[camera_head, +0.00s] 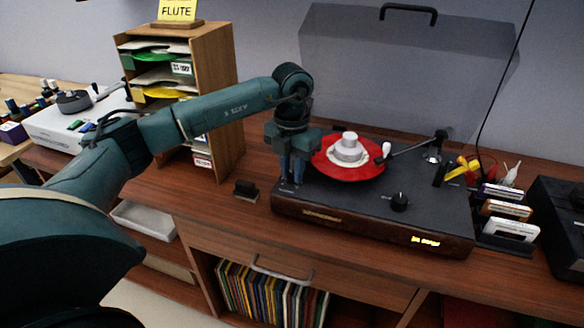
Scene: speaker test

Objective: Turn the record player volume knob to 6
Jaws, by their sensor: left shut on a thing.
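The record player (345,212) is a dark deck with a wooden front and a red record (330,168) on its platter. My left gripper (291,180) points straight down over the deck's left end, beside the record. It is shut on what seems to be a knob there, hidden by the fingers. Its setting cannot be read. Small pale markings lie on the deck in front of the fingers. Another black knob (400,201) stands clear at the front right of the deck, with small marks too tiny to read. My right gripper is not in view.
The tonearm (410,147) lies at the deck's back right, under the raised clear lid (400,80). Cassettes (507,209) stand right of the player. A small black block (246,190) sits left of it. A wooden paper sorter (217,95) stands behind my left arm.

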